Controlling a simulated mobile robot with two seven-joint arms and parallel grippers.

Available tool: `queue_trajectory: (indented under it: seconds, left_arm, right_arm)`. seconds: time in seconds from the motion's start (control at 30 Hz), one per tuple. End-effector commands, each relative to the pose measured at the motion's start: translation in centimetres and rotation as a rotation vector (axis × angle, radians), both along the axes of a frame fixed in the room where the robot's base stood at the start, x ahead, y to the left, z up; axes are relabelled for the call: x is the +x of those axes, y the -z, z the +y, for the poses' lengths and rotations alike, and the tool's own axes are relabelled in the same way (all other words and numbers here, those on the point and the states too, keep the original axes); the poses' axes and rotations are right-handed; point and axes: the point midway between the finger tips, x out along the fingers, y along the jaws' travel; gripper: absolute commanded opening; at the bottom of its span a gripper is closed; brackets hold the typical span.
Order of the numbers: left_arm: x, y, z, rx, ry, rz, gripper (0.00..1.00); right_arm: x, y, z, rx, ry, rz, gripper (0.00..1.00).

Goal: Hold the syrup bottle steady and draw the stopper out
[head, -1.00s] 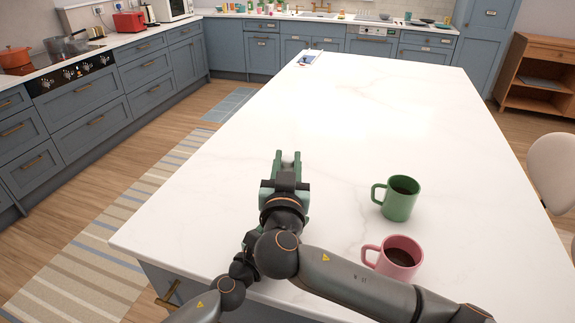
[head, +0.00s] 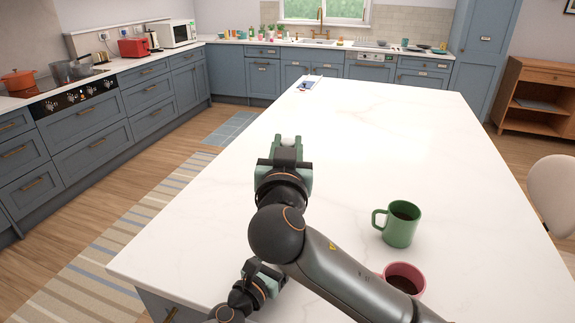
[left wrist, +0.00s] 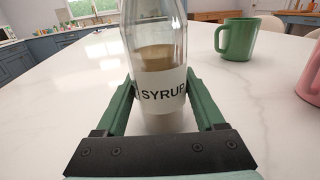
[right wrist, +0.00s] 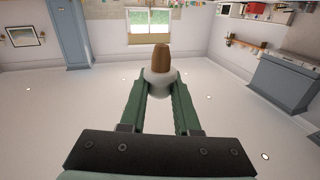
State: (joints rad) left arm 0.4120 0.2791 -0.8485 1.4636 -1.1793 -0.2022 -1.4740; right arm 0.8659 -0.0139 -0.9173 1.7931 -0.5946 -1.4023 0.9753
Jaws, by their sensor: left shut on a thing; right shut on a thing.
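The syrup bottle (left wrist: 160,50) is clear glass with a white label reading SYRUP and brownish liquid inside. It looks upright between the green fingers of my left gripper (left wrist: 160,100), which is shut on it; its mouth is out of the picture. My right gripper (right wrist: 158,90) is shut on the stopper (right wrist: 161,62), a white round knob with a brown cork. The cork's end is bare, with no bottle around it. In the head view the right gripper (head: 288,142) is above the worktop, and my right arm hides the bottle.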

Motion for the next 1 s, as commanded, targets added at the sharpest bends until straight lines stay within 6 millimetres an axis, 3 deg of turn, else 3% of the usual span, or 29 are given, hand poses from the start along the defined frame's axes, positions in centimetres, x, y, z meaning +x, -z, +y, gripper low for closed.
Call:
queue_trajectory:
  seconds: [0.3, 0.33, 0.57, 1.0]
  left_arm:
    - [0.0, 0.1, 0.0, 0.001, -0.001, 0.001, 0.0]
    - [0.0, 0.1, 0.0, 0.001, -0.001, 0.001, 0.72]
    - [0.0, 0.0, 0.0, 0.001, 0.0, 0.001, 0.98]
    - [-1.0, 0.1, 0.7, 0.002, 0.0, 0.0, 1.0]
  right_arm:
    - [0.0, -0.6, 0.0, -0.001, -0.001, 0.0, 0.0]
    - [0.0, -0.6, 0.0, -0.001, -0.001, 0.0, 0.0]
    - [0.0, -0.6, 0.0, -0.001, 0.0, 0.0, 0.0]
    - [0.0, -0.6, 0.0, 0.0, 0.0, 0.0, 0.0]
